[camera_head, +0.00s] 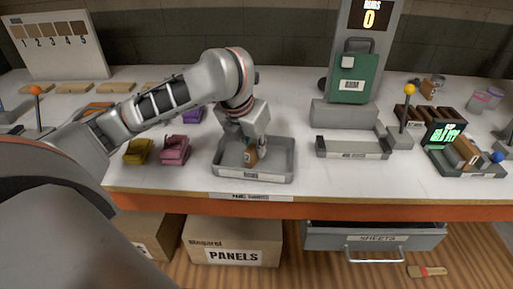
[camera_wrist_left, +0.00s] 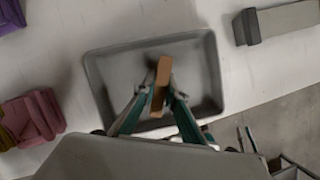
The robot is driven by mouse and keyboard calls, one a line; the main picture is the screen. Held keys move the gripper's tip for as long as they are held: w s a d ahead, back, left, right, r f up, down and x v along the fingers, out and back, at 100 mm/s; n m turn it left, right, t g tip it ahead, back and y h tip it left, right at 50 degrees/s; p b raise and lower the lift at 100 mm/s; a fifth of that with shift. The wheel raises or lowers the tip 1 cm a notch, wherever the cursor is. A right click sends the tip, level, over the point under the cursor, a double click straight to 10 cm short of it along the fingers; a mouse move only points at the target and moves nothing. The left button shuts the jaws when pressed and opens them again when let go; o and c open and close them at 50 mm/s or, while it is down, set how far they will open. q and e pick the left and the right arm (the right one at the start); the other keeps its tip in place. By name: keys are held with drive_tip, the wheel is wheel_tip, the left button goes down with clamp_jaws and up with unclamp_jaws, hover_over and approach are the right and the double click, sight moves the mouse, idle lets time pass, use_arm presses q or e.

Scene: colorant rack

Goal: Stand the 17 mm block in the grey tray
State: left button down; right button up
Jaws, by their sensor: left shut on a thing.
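The grey tray (camera_head: 280,165) stands near the front edge of the white bench. It also shows in the left wrist view (camera_wrist_left: 205,60). My left gripper (camera_head: 252,150) points down inside the tray's outline. It is shut on a brown block (camera_head: 251,156), which shows as an orange-brown narrow shape between the fingertips in the left wrist view (camera_wrist_left: 163,73). The block looks upright, with a small mark on its face. I cannot tell whether its bottom touches the tray floor. I cannot read a size on it. My right gripper is not in view.
Pink (camera_head: 174,150) and yellow (camera_head: 137,151) holders stand left of the tray. A grey fixture (camera_head: 352,148) stands to its right, with a green machine (camera_head: 356,76) behind. A rack of brown blocks (camera_head: 462,152) is at the far right. Bare bench lies between tray and fixture.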

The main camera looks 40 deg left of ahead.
use_arm(q)
drive_tip(key=shift+f, duration=0.1)
drive_tip(key=c, duration=2.2)
unclamp_jaws()
drive_tip(key=shift+o, duration=0.6)
drive_tip(key=p+v, duration=0.6)
drive_tip(key=v, duration=0.6)
